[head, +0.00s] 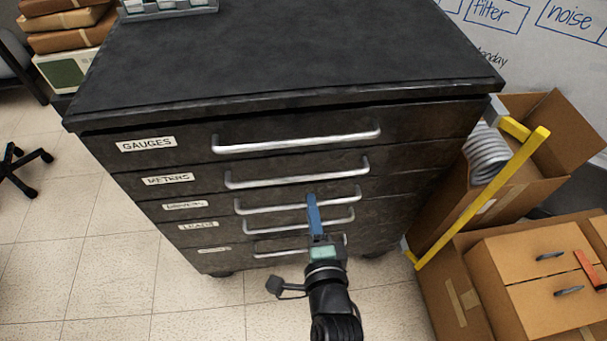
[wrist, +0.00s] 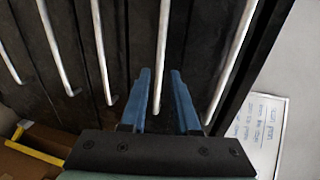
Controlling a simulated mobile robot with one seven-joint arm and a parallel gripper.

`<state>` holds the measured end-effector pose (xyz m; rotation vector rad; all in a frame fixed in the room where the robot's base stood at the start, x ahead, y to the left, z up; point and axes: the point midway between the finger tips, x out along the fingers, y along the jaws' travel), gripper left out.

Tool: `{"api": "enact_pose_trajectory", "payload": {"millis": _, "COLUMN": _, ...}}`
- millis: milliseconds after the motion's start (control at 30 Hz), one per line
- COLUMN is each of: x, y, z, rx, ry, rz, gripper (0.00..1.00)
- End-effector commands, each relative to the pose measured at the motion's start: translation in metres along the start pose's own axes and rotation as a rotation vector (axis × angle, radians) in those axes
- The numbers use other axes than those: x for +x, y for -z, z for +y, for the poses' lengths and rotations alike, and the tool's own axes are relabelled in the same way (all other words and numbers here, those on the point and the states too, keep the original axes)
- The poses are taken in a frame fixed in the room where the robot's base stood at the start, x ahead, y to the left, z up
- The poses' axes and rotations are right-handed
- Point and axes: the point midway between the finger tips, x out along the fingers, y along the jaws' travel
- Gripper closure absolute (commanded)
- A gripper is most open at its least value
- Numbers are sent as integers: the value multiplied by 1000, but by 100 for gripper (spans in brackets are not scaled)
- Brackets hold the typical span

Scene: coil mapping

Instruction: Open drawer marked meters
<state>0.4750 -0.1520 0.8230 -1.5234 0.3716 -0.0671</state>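The dark cabinet (head: 290,60) has several drawers, all closed. The drawer marked METERS (head: 205,185) is second from the top, with a long silver handle (head: 297,173). My gripper (head: 313,200) has blue fingers, is open and points at the cabinet front. In the head view its tips overlap the third handle. In the wrist view my gripper (wrist: 161,75) is lined up with the METERS handle (wrist: 162,45), which runs between the two fingers. The fingers do not close on it. How deep the handle sits between them is hard to tell.
The GAUGES handle (head: 297,142) is above and the third drawer's handle (head: 298,201) below. Cardboard boxes (head: 530,270) and a yellow frame (head: 483,200) stand close on the right.

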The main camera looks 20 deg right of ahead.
Motion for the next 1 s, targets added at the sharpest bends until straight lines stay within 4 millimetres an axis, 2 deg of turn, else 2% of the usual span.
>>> {"api": "enact_pose_trajectory", "payload": {"millis": 33, "x": 11, "y": 0, "z": 0, "rx": -1, "ry": 3, "rz": -1, "gripper": 70}}
{"api": "enact_pose_trajectory", "payload": {"millis": 300, "x": 60, "y": -1, "z": 0, "rx": -2, "ry": 3, "rz": -1, "gripper": 70}}
{"api": "enact_pose_trajectory", "payload": {"millis": 500, "x": 84, "y": 0, "z": 0, "rx": -3, "ry": 1, "rz": 0, "gripper": 70}}
{"api": "enact_pose_trajectory", "payload": {"millis": 700, "x": 94, "y": -1, "z": 0, "rx": -3, "ry": 0, "rz": 0, "gripper": 70}}
{"api": "enact_pose_trajectory", "payload": {"millis": 967, "x": 94, "y": 0, "z": -1, "rx": -3, "ry": 0, "rz": 0, "gripper": 70}}
{"api": "enact_pose_trajectory", "payload": {"millis": 1000, "x": 94, "y": 0, "z": -1, "rx": -3, "ry": 0, "rz": 0, "gripper": 76}}
